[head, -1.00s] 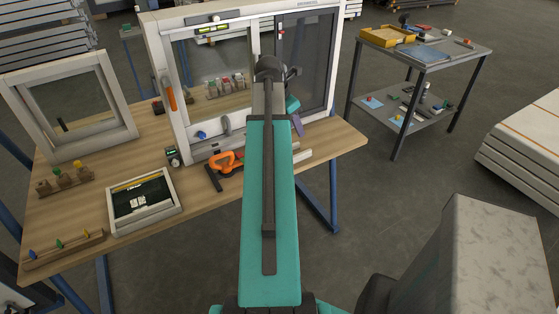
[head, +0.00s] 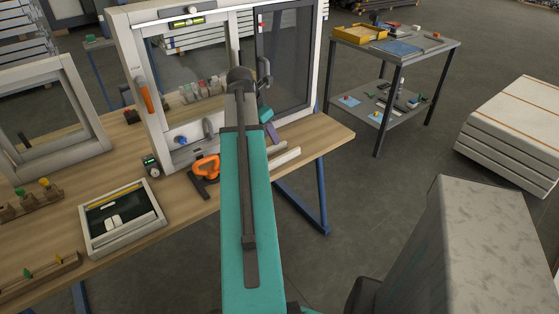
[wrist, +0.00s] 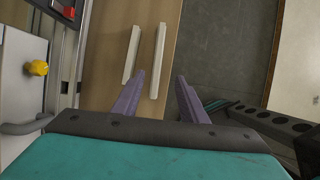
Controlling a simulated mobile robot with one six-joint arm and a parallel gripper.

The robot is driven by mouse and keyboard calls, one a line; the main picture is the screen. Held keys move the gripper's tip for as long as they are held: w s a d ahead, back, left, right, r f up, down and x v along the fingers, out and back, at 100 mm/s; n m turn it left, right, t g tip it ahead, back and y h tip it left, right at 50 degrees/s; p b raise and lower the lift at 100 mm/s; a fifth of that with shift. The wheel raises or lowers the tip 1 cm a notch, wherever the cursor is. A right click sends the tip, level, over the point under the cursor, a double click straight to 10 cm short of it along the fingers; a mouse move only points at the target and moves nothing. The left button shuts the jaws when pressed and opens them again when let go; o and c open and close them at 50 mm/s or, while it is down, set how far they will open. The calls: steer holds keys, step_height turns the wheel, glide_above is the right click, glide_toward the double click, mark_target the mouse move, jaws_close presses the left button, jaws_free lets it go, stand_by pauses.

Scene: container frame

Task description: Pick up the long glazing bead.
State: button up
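Two pale glazing beads lie side by side on the wooden bench in the wrist view. The longer bead (wrist: 157,62) is on the right, and the shorter bead (wrist: 131,54) is on the left, with a narrow gap between them. My gripper (wrist: 160,76) is open, its purple fingers apart with nothing clasped. In the wrist view the near end of the longer bead shows between the fingers; I cannot tell the height above it. In the head view the longer bead (head: 285,157) shows near the bench's right edge, partly hidden with the other by my arm.
A white window frame (head: 130,90) stands upright behind the beads. An orange-handled tool (head: 205,168) and a tray (head: 122,217) lie left of my arm. The bench edge (wrist: 180,25) is just right of the beads, with open floor beyond. A metal trolley (head: 396,45) stands farther right.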

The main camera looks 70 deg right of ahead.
steer(key=shift+w, duration=0.1)
steer(key=p, duration=0.1)
glide_above(281, 157)
steer(key=w+a, duration=0.1)
steer(key=a, duration=0.1)
steer(key=shift+w+a+f, duration=0.1)
steer(key=shift+f, duration=1.9)
steer(key=shift+w+a+f, duration=0.1)
steer(key=shift+f, duration=1.9)
steer(key=shift+s+d+f, duration=0.1)
steer(key=shift+f, duration=0.05)
steer(key=shift+p+x, duration=0.85)
steer(key=shift+x, duration=1.6)
jaws_close()
steer(key=shift+r, duration=0.2)
